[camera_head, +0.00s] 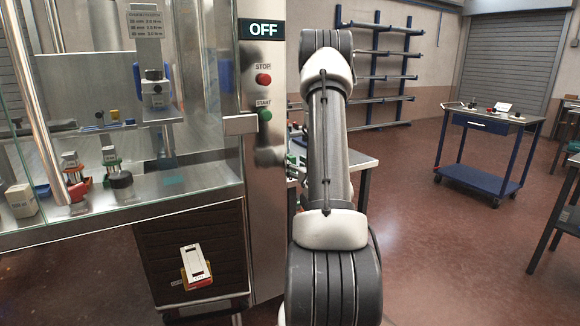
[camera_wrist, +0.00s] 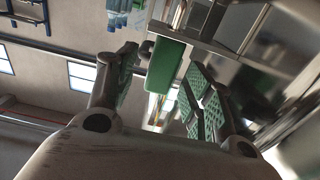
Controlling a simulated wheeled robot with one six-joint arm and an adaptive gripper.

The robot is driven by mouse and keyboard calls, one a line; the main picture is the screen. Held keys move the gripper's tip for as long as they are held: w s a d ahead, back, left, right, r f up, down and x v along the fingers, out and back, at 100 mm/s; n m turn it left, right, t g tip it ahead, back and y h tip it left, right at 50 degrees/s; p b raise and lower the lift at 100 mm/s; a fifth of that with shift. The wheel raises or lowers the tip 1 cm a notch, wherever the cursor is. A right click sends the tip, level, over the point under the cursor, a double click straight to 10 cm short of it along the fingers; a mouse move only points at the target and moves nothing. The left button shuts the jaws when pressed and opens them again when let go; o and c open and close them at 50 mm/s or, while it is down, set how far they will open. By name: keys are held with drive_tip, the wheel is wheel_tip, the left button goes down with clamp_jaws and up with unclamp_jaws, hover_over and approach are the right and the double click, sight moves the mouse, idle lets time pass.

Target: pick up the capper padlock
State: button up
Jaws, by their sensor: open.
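I cannot single out a capper padlock in either view. Small dark and red items (camera_head: 490,111) lie on the blue cart at the right in the head view, too small to name. In the wrist view my gripper (camera_wrist: 160,88) is open, with green ribbed pads on its two fingers. A green block (camera_wrist: 166,66) shows between and beyond the fingers; I cannot tell how far off it is. In the head view my own arm hides most of my gripper.
The glass-fronted machine (camera_head: 120,204) stands at the left, with an OFF sign (camera_head: 264,29), a red stop button (camera_head: 263,79) and a green start button (camera_head: 265,115). A blue cart (camera_head: 479,186) stands at the right. Open floor (camera_head: 440,245) lies between.

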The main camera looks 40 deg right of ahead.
drive_tip(key=x, duration=0.4)
drive_tip(key=shift+a, duration=0.1)
clamp_jaws()
